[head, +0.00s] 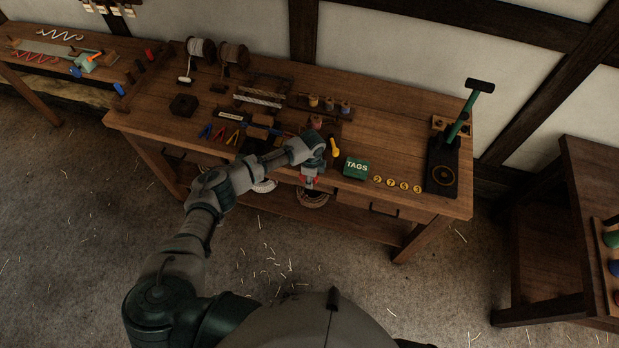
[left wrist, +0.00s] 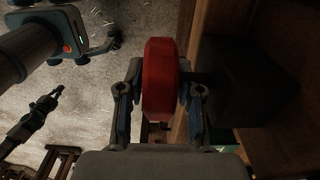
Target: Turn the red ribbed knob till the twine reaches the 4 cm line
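The red knob (left wrist: 160,82) stands upright in the left wrist view, on a dark shaft at the front of the bench. My left gripper (left wrist: 160,75) has one finger on each side of it, drawn in close against its faces. In the head view the left gripper (head: 310,182) is at the bench's front edge, with a bit of red between its fingers. The knob's ribs are hard to make out. I cannot make out the twine or the 4 cm line in either view. My right gripper is not in view.
The wooden bench (head: 400,117) carries a green TAGS box (head: 356,168), yellow numbered discs (head: 403,187), a green-handled tool (head: 467,115) on a black base, spools (head: 200,50) and small coloured tools (head: 220,133). Another table stands right. The floor in front is open, with scattered straw.

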